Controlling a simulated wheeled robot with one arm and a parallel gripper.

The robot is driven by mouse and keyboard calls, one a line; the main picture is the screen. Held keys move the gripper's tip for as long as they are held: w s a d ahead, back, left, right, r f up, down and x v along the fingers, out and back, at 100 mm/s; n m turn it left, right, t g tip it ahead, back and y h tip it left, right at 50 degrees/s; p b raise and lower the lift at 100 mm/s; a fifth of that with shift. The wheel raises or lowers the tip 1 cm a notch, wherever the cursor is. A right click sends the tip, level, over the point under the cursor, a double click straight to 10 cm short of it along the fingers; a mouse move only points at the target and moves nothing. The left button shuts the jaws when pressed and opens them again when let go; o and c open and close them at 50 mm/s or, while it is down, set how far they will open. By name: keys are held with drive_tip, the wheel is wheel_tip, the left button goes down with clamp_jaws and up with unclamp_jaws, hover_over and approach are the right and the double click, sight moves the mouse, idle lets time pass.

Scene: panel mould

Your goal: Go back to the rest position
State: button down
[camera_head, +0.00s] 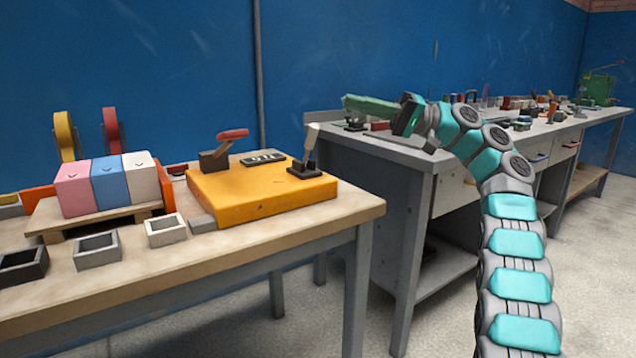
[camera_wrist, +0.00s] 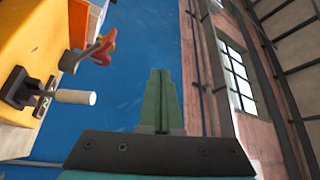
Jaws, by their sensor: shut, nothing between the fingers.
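My gripper (camera_head: 372,106) is shut and empty, with green fingers side by side. In the head view it is held above the near end of the grey workbench, to the right of the wooden table, and points left. In the wrist view the closed fingers (camera_wrist: 160,100) point at the blue wall. My teal and grey arm rises at the right of the head view and bends left at the top. The gripper appears clear of the yellow panel mould (camera_head: 262,196), which bears a red-handled lever (camera_head: 222,150) and a white-handled lever (camera_head: 306,152).
The wooden table (camera_head: 230,262) also bears pink, blue and white blocks (camera_head: 108,184) on a pallet and several small open frames (camera_head: 97,250). The grey workbench (camera_head: 430,155) carries many small tools. The blue wall (camera_head: 180,60) stands behind. Open floor lies at the right.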

drive_tip(key=w+a+f+m+t+h, duration=0.4)
drive_tip(key=a+f+m+t, duration=0.15)
drive_tip(key=a+m, duration=0.2)
drive_tip(key=s+a+f+m+h, duration=0.2)
drive_tip(key=s+f+h, duration=0.3)
drive_tip(key=s+f, duration=0.5)
drive_tip(key=s+d+f+n+g+h+b, duration=0.1)
drive_tip(key=s+d+f+h, duration=0.2)
drive_tip(key=s+f, duration=0.7)
drive_tip(key=s+d+f+n+g+h, duration=0.1)
drive_tip(key=s+d+f+h, duration=0.3)
drive_tip(key=s, duration=1.2)
drive_tip(key=s+d+f+n+g+h+b, duration=0.1)
drive_tip(key=s+d+f+g+h, duration=0.2)
drive_tip(key=s+d+f, duration=0.6)
drive_tip(key=s+f+h, duration=0.1)
drive_tip(key=s+f, duration=0.4)
drive_tip(key=f, duration=0.2)
drive_tip(key=shift+d+b, duration=0.3)
drive_tip(key=shift+b, duration=0.05)
